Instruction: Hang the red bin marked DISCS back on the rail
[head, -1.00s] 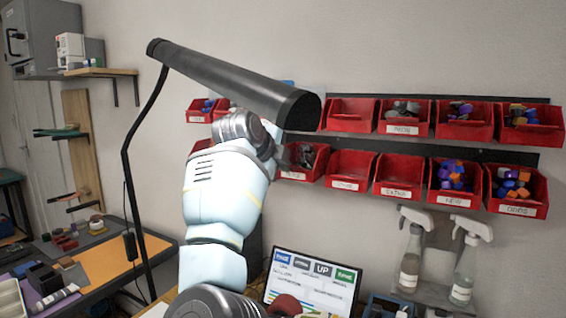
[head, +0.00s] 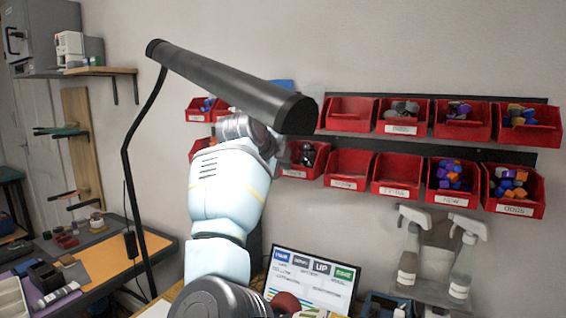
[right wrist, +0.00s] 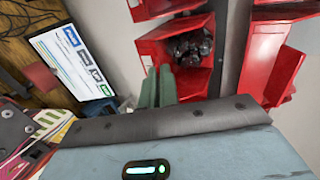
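My right arm reaches up from below in the head view. Its gripper is hidden there behind the wrist (head: 240,128) and the black lamp head. In the right wrist view the green fingers of my right gripper (right wrist: 159,67) lie close together beside red bins. I cannot tell whether anything is between them. A red bin with dark round pieces (right wrist: 191,47) is just beyond the fingertips; it also shows in the head view (head: 306,172). More red (right wrist: 196,84) shows right beside the fingers. I cannot read DISCS on any label. My left gripper is out of view.
Red bins in two rows hang on dark rails (head: 378,145). The lamp (head: 235,85) crosses in front of the left bins, close to my arm. A screen (head: 310,281) and two spray bottles (head: 466,262) stand below.

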